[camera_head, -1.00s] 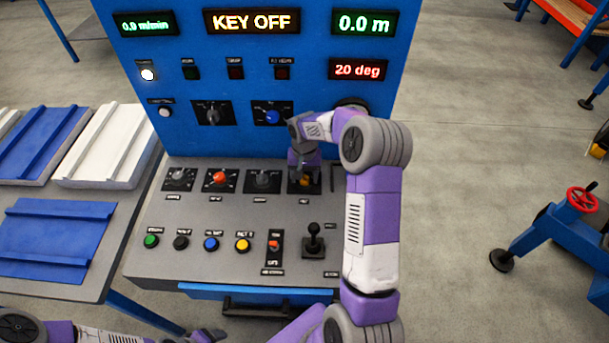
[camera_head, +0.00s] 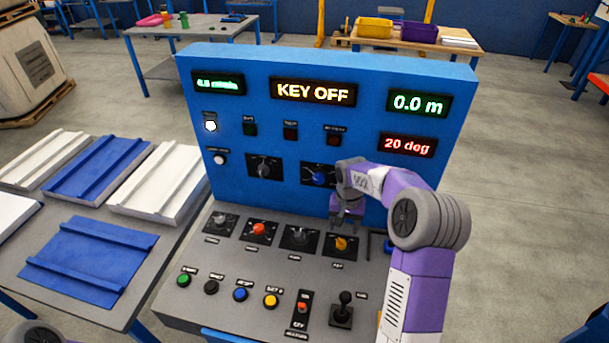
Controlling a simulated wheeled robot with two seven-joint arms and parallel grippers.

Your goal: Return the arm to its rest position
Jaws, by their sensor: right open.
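My right arm reaches in from the lower right over the control console. My right gripper (camera_head: 345,222) points down and is open and empty, a little above and apart from the yellow key knob (camera_head: 341,243) at the right of the upper row of the sloped desk. My left arm shows only as a small grey piece at the lower left edge, and its gripper is out of the picture. The blue upright panel (camera_head: 235,95) has a display reading KEY OFF (camera_head: 313,92), with 0.0 m (camera_head: 417,103) and 20 deg (camera_head: 407,145) at its right.
The sloped desk holds several knobs and buttons, a red-orange switch (camera_head: 302,308) and a black joystick (camera_head: 343,308). A table at the left bears blue and white panels (camera_head: 90,260). Workbenches stand at the back. The floor at the right (camera_head: 530,200) is clear.

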